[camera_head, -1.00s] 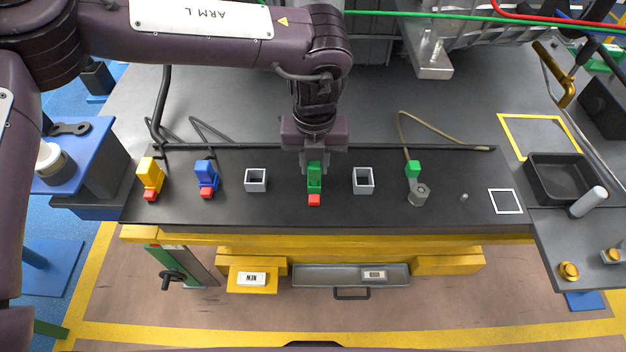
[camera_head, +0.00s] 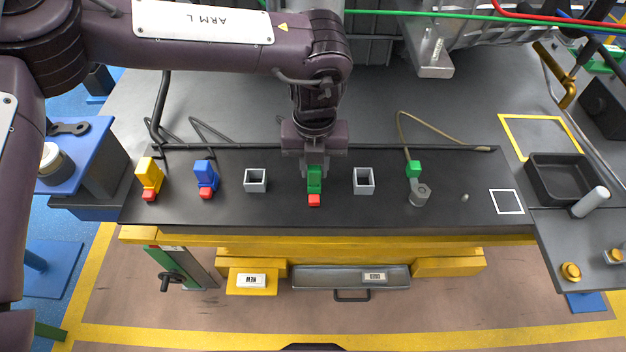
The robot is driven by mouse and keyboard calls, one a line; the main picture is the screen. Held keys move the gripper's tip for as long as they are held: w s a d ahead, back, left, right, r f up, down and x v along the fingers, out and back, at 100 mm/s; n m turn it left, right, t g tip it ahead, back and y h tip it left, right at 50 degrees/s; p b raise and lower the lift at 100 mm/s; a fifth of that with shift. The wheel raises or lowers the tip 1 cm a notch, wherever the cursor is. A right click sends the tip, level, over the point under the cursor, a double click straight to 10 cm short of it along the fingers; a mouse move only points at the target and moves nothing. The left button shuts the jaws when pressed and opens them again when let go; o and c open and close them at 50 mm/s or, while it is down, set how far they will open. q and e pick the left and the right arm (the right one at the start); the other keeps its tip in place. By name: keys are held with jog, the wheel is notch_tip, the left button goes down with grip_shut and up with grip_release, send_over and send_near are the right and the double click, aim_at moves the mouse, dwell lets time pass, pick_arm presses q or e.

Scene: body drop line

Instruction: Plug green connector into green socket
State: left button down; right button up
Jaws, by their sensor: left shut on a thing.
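A green block (camera_head: 314,181) with a red tab (camera_head: 314,201) at its front stands on the dark strip of the bench, between two grey square frames. My left gripper (camera_head: 314,168) comes down from behind and is shut on the upper part of the green block, the green connector. The green socket is at the lower part of this block; the join between the two is too small to make out. A smaller green piece (camera_head: 413,169) stands further right at the end of a tan cable. My right gripper is not in view.
Blue (camera_head: 205,174) and yellow (camera_head: 150,173) blocks with red tabs stand to the left. The grey frames (camera_head: 255,180) and (camera_head: 364,180) flank the green block.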

pick_arm(q)
jog(key=c, duration=1.1)
grip_release()
jog(key=shift+f, duration=0.15)
jog(key=shift+c, duration=0.2)
